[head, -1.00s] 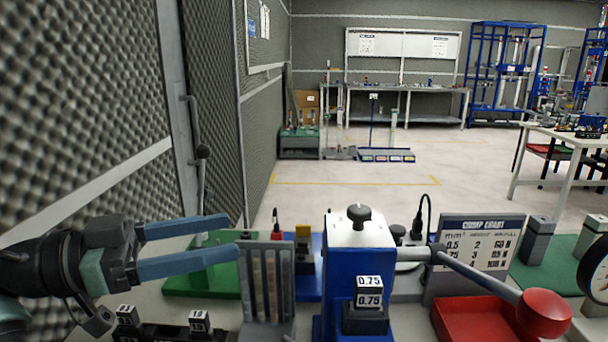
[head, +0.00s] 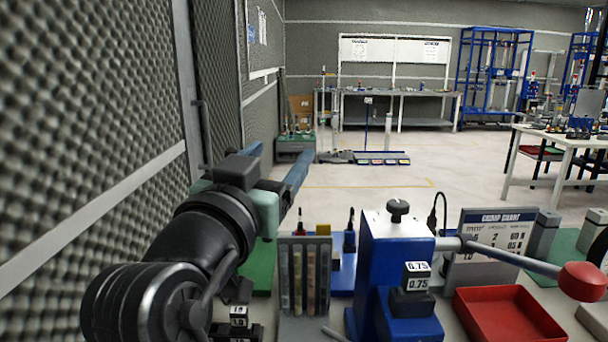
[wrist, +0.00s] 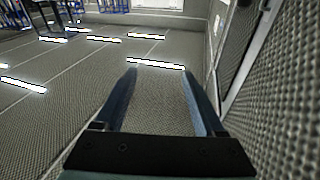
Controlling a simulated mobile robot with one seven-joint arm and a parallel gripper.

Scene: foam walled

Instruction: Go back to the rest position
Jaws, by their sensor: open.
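My gripper (head: 278,160) is at the left of the head view, raised above the bench beside the foam wall. Its two blue fingers point away from me and are spread apart. My dark wrist and forearm fill the lower left of the head view and hide part of the bench.
A blue crimping press (head: 380,265) with a red-knobbed lever stands on the bench, with a red tray (head: 510,318) to its right. A grey rack (head: 304,280) stands left of the press. Foam wall (head: 90,120) is close on the left. Open floor (head: 400,180) lies beyond.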

